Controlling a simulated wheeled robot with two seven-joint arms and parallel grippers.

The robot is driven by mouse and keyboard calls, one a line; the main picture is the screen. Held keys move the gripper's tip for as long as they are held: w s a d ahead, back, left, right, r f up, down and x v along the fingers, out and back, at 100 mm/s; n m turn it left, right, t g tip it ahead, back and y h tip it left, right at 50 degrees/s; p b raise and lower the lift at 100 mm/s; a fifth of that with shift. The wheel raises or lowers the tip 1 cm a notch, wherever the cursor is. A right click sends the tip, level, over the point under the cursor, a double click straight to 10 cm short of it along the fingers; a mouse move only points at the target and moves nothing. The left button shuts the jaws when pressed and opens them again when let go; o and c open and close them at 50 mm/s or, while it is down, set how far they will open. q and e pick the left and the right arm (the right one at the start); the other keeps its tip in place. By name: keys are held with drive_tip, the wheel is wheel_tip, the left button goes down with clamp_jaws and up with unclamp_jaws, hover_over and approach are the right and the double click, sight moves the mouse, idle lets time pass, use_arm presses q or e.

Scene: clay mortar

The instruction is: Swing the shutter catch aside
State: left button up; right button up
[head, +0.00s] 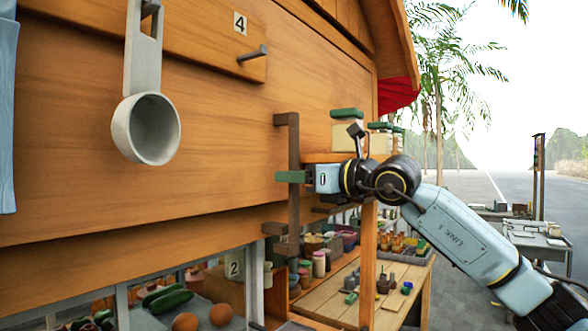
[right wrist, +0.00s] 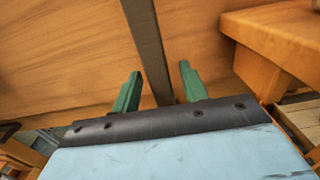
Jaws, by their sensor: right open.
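A dark brown upright bar (head: 294,150) with short arms at its top and lower end stands against the wooden shutter (head: 200,150); it looks like the catch. My right gripper (head: 290,177) reaches it from the right at mid-height, with its green fingers at the bar. In the right wrist view the bar (right wrist: 148,45) runs between the open fingers of the gripper (right wrist: 160,78), nearer the left finger, with gaps visible on both sides. Whether the fingers touch it is unclear. My left gripper is out of view.
A grey ladle (head: 146,128) hangs on the shutter at the left. A peg (head: 253,53) sticks out below the number 4. A wooden shelf with green-lidded jars (head: 346,132) is close beside my right gripper. Below is a counter (head: 335,297) with goods.

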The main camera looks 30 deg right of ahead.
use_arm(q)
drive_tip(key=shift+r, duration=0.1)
use_arm(e)
drive_tip(key=shift+w+a, duration=0.15)
drive_tip(key=shift+w, duration=0.2)
drive_tip(key=shift+c, duration=0.4)
